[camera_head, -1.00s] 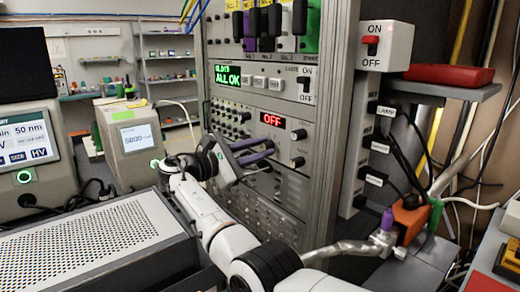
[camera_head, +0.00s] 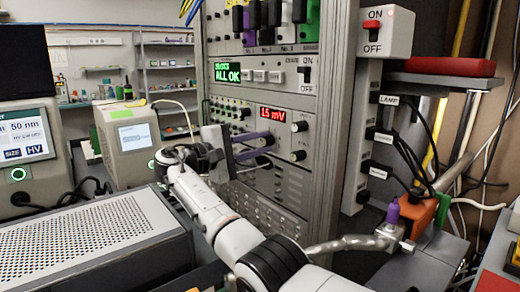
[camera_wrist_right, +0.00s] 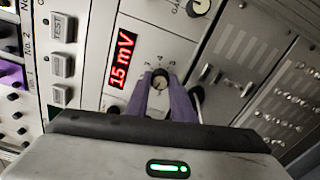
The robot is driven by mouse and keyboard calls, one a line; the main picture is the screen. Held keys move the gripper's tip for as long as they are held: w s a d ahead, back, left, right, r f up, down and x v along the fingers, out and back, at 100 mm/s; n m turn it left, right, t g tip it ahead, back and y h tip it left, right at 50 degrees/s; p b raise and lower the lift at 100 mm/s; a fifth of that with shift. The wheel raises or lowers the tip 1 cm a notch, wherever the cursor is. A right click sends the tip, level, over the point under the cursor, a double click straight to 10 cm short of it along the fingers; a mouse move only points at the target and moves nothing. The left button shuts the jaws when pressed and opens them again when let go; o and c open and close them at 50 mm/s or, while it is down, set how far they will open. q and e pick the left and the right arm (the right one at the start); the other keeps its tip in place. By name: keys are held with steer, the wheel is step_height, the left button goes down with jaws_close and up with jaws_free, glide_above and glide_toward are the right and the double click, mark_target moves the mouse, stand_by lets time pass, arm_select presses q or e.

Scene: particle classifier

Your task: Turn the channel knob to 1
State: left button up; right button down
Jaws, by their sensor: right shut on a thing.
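The channel knob (camera_wrist_right: 160,78) is a small round dial on the grey rack panel, with numerals printed around it. In the right wrist view the two purple fingers of my right gripper (camera_wrist_right: 160,88) sit on either side of it, shut on it. In the head view this gripper (camera_head: 268,146) reaches the rack from the left, and its fingers hide most of the knob. The red display (camera_head: 284,120) above it reads 1.5 mV in the head view; it also shows in the wrist view (camera_wrist_right: 122,60). The knob's exact setting is hard to read. My left gripper is not in view.
A green ALL OK display (camera_head: 228,73) and an ON/OFF switch (camera_head: 305,75) are above. A perforated grey box (camera_head: 90,240) stands at front left; a metal joint with a purple knob (camera_head: 393,212) stands at right.

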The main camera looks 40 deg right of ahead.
steer(key=shift+m, duration=0.6)
steer(key=c, duration=1.5)
jaws_free()
steer(key=shift+c, duration=0.2)
steer(key=shift+a, duration=0.15)
steer(key=a, duration=1)
steer(key=shift+s+b, duration=0.35)
steer(key=shift+s, duration=0.1)
